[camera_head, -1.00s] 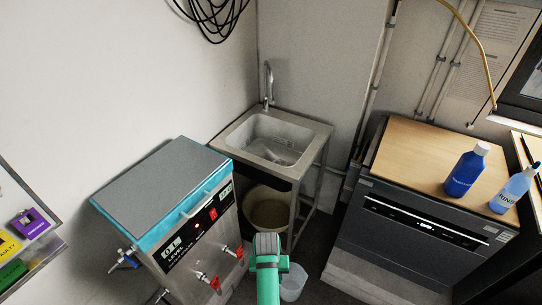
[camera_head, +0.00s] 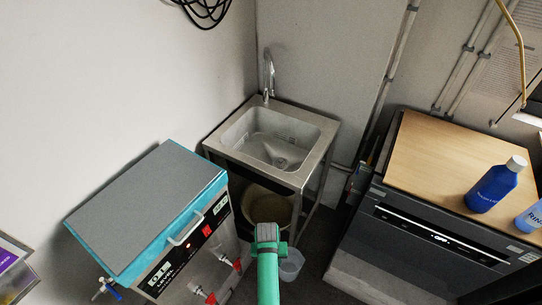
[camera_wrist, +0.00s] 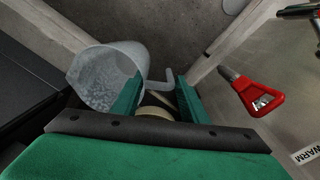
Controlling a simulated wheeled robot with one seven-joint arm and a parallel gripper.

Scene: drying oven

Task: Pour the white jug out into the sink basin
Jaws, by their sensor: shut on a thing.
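The white jug (camera_head: 292,264) is translucent and hangs at the end of my gripper (camera_head: 280,247), low in front of the sink stand. In the wrist view the jug (camera_wrist: 103,78) is left of my gripper (camera_wrist: 157,92), with its handle between the two green fingers, which are shut on it. The jug's inside looks speckled; I cannot tell how full it is. The sink basin (camera_head: 240,133) is a steel bowl in a stand, farther back and above the jug, with a tap (camera_head: 268,75) behind it. The basin looks empty, with a drain at its bottom.
A teal and grey water bath (camera_head: 150,215) with red-handled taps stands left of the jug. A dark appliance (camera_head: 420,240) with a wooden top stands at right, bearing a blue bottle (camera_head: 494,187) and another bottle. A bucket (camera_head: 268,205) sits under the sink.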

